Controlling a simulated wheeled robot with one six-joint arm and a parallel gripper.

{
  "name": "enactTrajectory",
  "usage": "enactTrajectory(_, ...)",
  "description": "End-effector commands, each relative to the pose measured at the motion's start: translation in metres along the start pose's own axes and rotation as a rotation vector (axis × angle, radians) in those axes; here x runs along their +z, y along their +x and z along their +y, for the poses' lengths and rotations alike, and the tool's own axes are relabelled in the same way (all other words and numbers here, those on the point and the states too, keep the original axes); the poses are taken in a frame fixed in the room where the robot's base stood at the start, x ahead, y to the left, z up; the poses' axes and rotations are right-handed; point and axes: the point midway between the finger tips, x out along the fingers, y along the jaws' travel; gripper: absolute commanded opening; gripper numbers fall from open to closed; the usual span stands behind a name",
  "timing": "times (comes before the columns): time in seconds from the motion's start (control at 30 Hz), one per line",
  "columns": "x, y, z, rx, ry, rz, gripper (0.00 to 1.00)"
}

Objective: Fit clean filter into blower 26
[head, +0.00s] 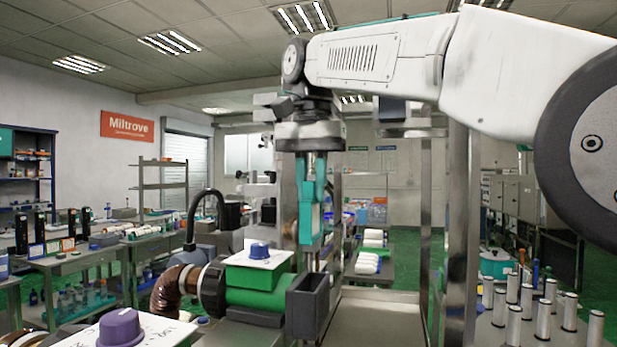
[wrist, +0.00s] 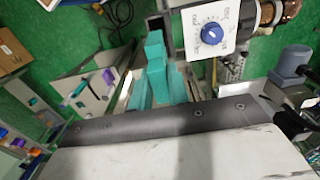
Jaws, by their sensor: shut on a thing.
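My gripper (head: 312,215) hangs downward at the centre of the head view, its teal fingers closed. A teal block-like piece (head: 309,228) sits between the fingertips; I cannot tell its edges from the fingers, or whether it is clean. In the wrist view the gripper (wrist: 155,85) and the piece also blend. A green blower body (head: 255,287) with a white panel and blue knob (head: 260,249) stands below left of the gripper. A dark open-topped box (head: 308,304) is at its right end, under the gripper and apart from it. No number is readable.
A brown ribbed hose (head: 178,293) joins the blower's left side. Another white panel with a purple knob (head: 121,327) is at the front left. Several upright metal cylinders (head: 512,298) stand on the right. A steel post (head: 462,230) rises right of the gripper.

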Motion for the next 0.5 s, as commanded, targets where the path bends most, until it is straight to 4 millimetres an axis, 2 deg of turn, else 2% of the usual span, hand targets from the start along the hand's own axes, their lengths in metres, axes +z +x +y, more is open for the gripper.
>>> enactTrajectory(0.5,0.002,0.042,-0.002,-0.001,-0.003,0.001,0.00)
